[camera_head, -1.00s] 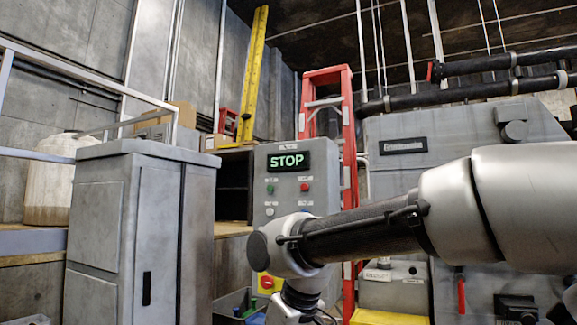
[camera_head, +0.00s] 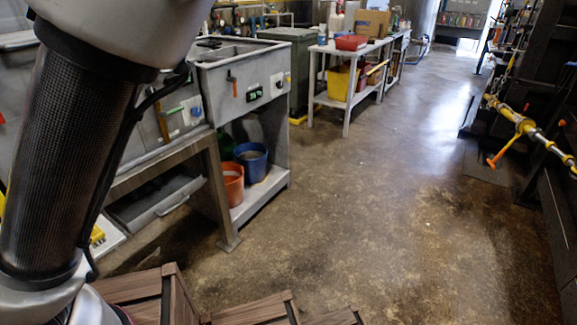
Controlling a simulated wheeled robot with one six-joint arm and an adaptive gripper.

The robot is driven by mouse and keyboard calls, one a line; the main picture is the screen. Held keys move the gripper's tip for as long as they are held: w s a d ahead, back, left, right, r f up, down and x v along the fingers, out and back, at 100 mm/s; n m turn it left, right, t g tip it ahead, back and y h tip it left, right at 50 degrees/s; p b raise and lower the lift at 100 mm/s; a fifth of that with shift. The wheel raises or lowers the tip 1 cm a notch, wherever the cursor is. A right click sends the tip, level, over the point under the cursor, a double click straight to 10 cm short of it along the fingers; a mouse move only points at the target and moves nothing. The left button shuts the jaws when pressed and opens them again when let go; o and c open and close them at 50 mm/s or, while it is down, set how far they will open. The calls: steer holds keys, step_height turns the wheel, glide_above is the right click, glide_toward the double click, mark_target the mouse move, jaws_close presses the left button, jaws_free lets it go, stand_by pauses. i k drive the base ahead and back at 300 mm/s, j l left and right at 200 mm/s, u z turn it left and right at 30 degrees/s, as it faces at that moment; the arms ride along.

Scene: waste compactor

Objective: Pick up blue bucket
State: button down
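The blue bucket (camera_head: 252,160) stands on the low shelf under the grey sink unit, left of the picture's middle. It is upright, with a greyish top inside its rim. An orange-red bucket (camera_head: 233,184) stands close in front of it and to its left. My arm fills the left side of the view, nearer than the buckets. My gripper is not in view, so its state and what it may hold do not show.
The grey sink unit (camera_head: 240,75) stands over the shelf, with a leg near the buckets. Wooden crates (camera_head: 160,295) lie at the bottom. A white table (camera_head: 347,103) with a yellow bin (camera_head: 341,82) is further back. The middle floor (camera_head: 370,200) is clear. Yellow pipes (camera_head: 525,125) stick out at right.

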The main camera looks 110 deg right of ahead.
mark_target(252, 156)
steer(key=z, duration=3.3)
steer(key=i+l+z, duration=0.1)
steer(key=i+l, duration=1)
steer(key=l, duration=0.1)
